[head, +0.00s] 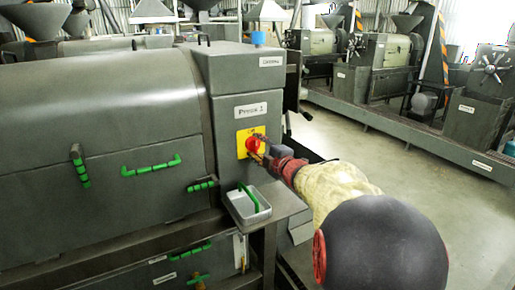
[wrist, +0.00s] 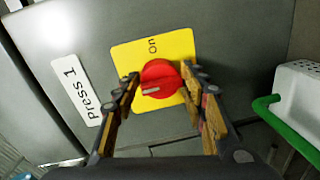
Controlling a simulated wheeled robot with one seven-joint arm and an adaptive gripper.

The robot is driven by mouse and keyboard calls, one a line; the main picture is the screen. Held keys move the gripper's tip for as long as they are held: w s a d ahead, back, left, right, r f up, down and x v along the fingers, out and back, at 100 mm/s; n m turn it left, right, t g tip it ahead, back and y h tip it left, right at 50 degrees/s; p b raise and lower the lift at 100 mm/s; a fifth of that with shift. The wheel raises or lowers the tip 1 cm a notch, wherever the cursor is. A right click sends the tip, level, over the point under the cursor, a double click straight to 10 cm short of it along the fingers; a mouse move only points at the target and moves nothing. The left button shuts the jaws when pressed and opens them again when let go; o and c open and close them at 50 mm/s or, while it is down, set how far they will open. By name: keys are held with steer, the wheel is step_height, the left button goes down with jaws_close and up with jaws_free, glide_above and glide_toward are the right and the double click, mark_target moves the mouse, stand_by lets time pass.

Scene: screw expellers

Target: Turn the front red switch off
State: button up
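The red switch (head: 254,144) is a round knob on a yellow plate (head: 242,151) on the grey housing, under a "Press 1" label. In the wrist view the red switch (wrist: 160,80) shows a pale mark at its lower left, and the yellow plate (wrist: 123,56) reads "On" near its upper edge. My gripper (head: 262,153) is at the switch in the head view. In the wrist view my gripper (wrist: 161,76) has its fingers apart, one on each side of the knob. Whether the fingertips touch the knob I cannot tell.
A metal tray (head: 237,207) with a green handle stands just below my gripper; a white box with a green handle (wrist: 275,115) shows at right in the wrist view. Green handles (head: 150,167) line the press. Open floor (head: 400,165) lies to the right, with other presses beyond.

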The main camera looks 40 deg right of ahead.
steer(key=o, duration=0.4)
steer(key=shift+c, duration=0.2)
steer(key=v, duration=1.2)
steer(key=shift+d, duration=0.1)
